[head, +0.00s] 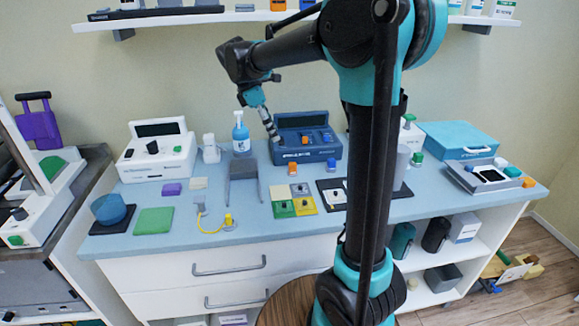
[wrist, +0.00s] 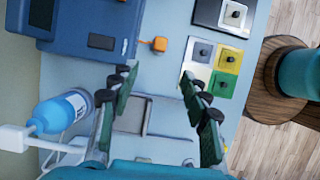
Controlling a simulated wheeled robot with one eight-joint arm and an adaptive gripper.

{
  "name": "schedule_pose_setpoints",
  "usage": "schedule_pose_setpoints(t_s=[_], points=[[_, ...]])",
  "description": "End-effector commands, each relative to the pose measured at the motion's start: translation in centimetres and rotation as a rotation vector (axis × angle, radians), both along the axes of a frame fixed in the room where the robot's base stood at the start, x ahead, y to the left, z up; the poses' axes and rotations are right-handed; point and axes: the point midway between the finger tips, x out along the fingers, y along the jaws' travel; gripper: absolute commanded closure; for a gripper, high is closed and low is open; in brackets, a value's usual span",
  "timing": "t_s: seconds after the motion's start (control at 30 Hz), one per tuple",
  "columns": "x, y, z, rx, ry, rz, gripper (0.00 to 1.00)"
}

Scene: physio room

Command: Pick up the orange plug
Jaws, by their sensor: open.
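The orange plug (head: 292,169) is a small orange block on the blue-grey counter, just in front of the blue device (head: 318,150). My gripper (head: 276,138) is above the counter at the left end of the blue device. In the wrist view my gripper (wrist: 158,77) has its two fingers wide apart, with nothing between them. The plug is apart from the fingers.
A blue plug (head: 331,164) sits right of the orange one. A grey stand (head: 242,170), a blue pump bottle (head: 241,136) and coloured switch tiles (head: 305,206) stand nearby. A white device (head: 157,155) is at left. A shelf (head: 190,18) hangs above. Some bare counter lies at the front.

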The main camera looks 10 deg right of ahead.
Motion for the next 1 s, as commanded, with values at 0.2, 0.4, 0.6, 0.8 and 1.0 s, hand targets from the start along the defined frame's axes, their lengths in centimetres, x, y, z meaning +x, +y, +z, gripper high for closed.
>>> schedule_pose_setpoints(t_s=[0.2,0.4,0.6,0.8,1.0], points=[[0.0,-1.8,-4.2,0.0,-0.001,-0.003,0.53],[0.0,-3.1,-7.3,0.001,-0.002,-0.002,0.53],[0.0,-3.6,-8.7,0.001,-0.002,-0.003,0.53],[0.0,-4.4,-10.6,0.001,-0.002,-0.004,0.53],[0.0,-5.6,-13.3,0.001,-0.002,-0.005,0.53]])
